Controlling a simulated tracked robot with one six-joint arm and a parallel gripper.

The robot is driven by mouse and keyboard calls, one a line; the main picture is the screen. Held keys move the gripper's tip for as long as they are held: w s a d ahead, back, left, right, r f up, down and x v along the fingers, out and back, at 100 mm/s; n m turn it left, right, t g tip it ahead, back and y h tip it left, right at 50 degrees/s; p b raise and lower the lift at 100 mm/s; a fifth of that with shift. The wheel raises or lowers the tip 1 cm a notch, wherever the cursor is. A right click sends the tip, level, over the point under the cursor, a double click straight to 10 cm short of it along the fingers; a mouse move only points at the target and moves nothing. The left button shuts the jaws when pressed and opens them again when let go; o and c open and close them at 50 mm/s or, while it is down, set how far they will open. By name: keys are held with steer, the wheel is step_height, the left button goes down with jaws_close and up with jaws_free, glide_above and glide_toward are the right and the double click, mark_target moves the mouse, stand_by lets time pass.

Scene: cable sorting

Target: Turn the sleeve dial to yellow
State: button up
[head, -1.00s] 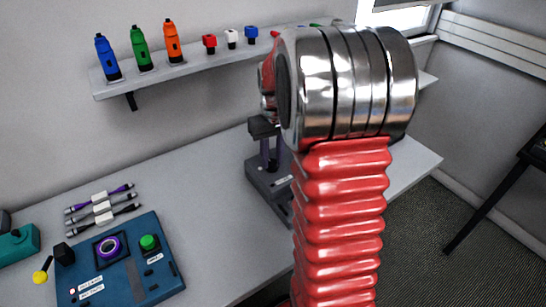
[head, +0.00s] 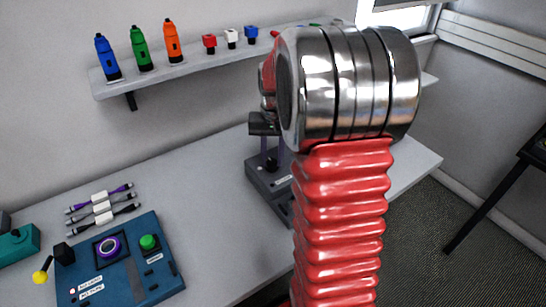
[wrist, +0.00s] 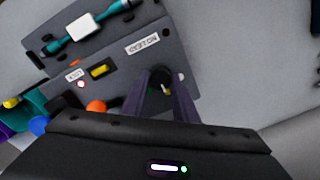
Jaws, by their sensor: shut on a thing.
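The sleeve dial (wrist: 167,84) is a small dark knob with a pale pointer mark, on a grey machine (wrist: 120,60) in the wrist view. The purple-grey fingers of my gripper (wrist: 163,88) stand on either side of the dial and are shut on it. They partly hide it. A yellow block (wrist: 102,69) shows in a slot on the machine's face, beside a small label and a red light. A teal cable with a white tag (wrist: 82,27) lies in the machine. In the head view, my gripper (head: 268,154) is over the grey machine (head: 268,185), partly behind my arm.
A blue control box (head: 120,265) with a purple-ringed dial and green button stands at the left. Several tagged cables (head: 101,208) lie behind it. Orange (wrist: 96,106) and blue (wrist: 39,125) round parts sit near my gripper.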

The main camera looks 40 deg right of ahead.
mark_target(273, 161)
steer(key=o, duration=1.1)
steer(key=shift+c, duration=0.2)
step_height(273, 161, up, 14)
steer(key=shift+d+f, duration=0.15)
steer(key=shift+d, duration=0.05)
